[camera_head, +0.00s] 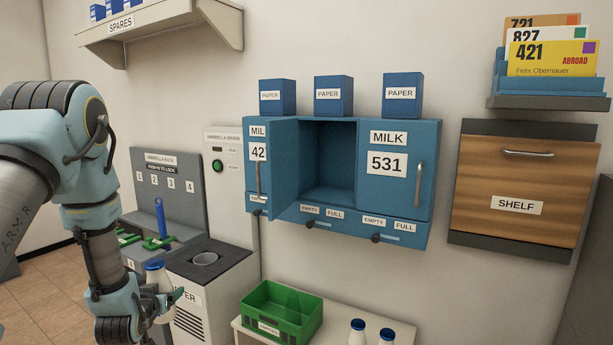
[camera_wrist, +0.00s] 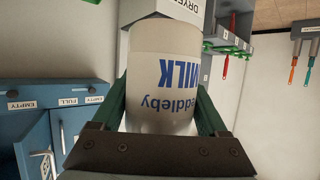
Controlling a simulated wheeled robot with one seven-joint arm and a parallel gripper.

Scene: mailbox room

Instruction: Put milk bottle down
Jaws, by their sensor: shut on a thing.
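A white milk bottle with a blue cap (camera_head: 154,266) is upright in my gripper (camera_head: 166,296) at the lower left of the head view. In the wrist view the bottle (camera_wrist: 165,75), with blue MILK lettering, sits between the two green fingers of the gripper (camera_wrist: 163,110), which are shut on it. The blue milk cabinet (camera_head: 421,232) is on the wall, to the right of the gripper. The door marked 531 (camera_head: 386,162) is shut.
A green crate (camera_head: 272,324) and two milk bottles (camera_head: 357,330) (camera_head: 386,336) stand on a pale bench below the cabinet. A dryer (camera_head: 230,272) with a round opening on top is beside the gripper. A grey umbrella rack (camera_head: 172,190) is behind it. A wooden shelf panel (camera_head: 516,187) is at right.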

